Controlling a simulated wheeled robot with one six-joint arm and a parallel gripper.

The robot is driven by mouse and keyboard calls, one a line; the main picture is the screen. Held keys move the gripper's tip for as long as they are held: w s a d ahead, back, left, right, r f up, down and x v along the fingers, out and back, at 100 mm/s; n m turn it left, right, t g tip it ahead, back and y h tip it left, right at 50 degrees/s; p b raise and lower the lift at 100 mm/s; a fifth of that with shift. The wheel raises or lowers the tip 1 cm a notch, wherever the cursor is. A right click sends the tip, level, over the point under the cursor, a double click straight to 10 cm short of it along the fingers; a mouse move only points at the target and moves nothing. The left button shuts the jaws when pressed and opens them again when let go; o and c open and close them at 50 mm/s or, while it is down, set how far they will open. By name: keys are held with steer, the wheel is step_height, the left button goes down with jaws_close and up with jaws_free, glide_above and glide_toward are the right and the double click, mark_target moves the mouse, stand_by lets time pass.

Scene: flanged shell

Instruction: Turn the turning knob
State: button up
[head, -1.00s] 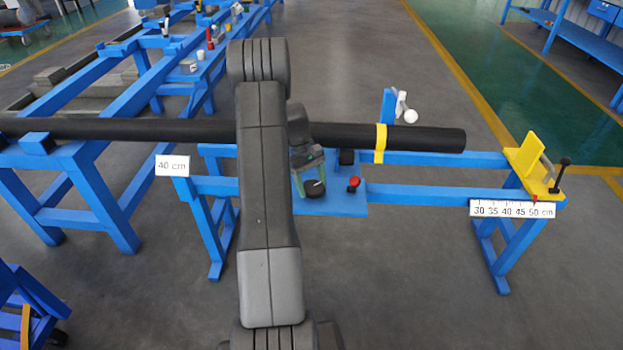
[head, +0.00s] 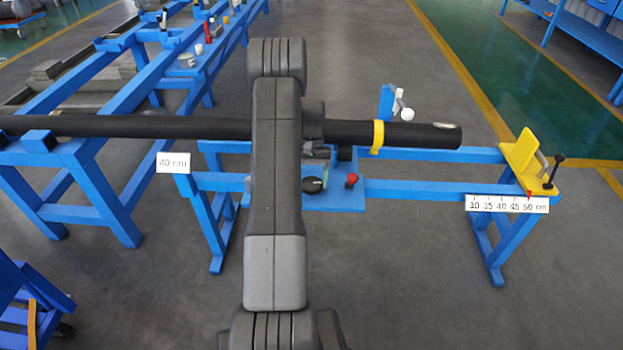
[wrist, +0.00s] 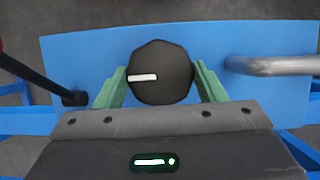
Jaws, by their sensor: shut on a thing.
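The turning knob is a round black knob with a white pointer mark (head: 314,185), on a blue plate (head: 345,200) in the middle of the bench. In the wrist view the knob (wrist: 165,85) sits between the green fingers of my gripper (wrist: 160,80), one on each side. Its white mark points left there. My gripper is shut on the knob. In the head view my arm hides much of the gripper and part of the plate.
A red-topped control (head: 351,180) stands on the plate just right of the knob. A long black pipe (head: 400,134) with a yellow band lies behind it. A yellow end stop (head: 520,155) and a scale (head: 506,204) are at right. In the wrist view a metal bar (wrist: 275,66) is close on the right.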

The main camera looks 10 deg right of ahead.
stand_by(0.5)
steer(key=o, duration=1)
steer(key=p+v, duration=0.1)
steer(key=v, duration=1.3)
steer(key=shift+f, duration=0.1)
steer(key=b+x, duration=0.1)
steer(key=x, duration=1.2)
steer(key=shift+s+f, duration=0.2)
steer(key=shift+f, duration=0.15)
